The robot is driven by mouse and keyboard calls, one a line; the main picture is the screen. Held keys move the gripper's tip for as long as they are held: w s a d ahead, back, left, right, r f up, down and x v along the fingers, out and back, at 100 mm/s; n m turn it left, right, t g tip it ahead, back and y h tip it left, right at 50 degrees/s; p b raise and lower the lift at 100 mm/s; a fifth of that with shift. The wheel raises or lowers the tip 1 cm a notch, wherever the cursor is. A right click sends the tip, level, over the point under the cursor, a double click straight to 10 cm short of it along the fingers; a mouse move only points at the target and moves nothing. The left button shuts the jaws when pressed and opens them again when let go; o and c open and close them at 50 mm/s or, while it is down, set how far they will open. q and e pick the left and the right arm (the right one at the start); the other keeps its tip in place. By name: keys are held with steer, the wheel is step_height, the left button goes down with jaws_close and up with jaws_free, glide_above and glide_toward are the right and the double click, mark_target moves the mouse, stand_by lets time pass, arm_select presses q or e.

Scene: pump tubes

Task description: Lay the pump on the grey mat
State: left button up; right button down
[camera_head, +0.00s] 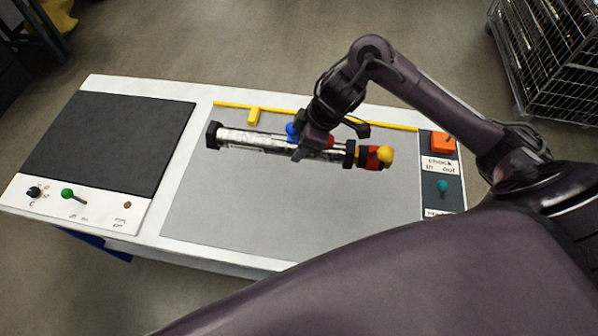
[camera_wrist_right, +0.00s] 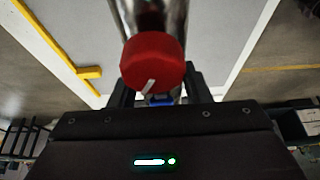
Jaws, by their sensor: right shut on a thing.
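The pump (camera_head: 245,138) is a long silver tube with black end collars, a blue part near its middle and red and yellow fittings at its right end. It lies roughly level across the back part of the grey mat (camera_head: 300,215). I cannot tell whether it touches the mat or hangs just above it. My right gripper (camera_head: 306,146) is shut on the pump near its middle. In the right wrist view the silver tube (camera_wrist_right: 160,12) and a red knob (camera_wrist_right: 152,62) show in front of the gripper, partly hiding the fingers. My left gripper is not in view.
A yellow strip with a small stub (camera_head: 253,115) runs along the mat's back edge. A dark panel (camera_head: 105,140) lies left, with a green-knobbed lever (camera_head: 68,194) in front. An orange button (camera_head: 443,143) and teal knob (camera_head: 442,187) sit right. The mat's front is clear.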

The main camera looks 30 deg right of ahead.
mark_target(321, 155)
step_height(321, 155, down, 10)
steer(key=shift+w+f+b, duration=0.1)
steer(key=shift+w+b, duration=0.05)
steer(key=shift+b, duration=0.55)
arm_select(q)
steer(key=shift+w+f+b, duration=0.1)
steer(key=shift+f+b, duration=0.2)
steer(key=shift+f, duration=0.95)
arm_select(e)
steer(key=shift+f, duration=2.2)
steer(key=shift+f, duration=0.1)
steer(key=c, duration=0.8)
jaws_free()
steer(key=shift+o, duration=0.2)
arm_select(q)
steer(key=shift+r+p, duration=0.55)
arm_select(e)
steer(key=v, duration=1.2)
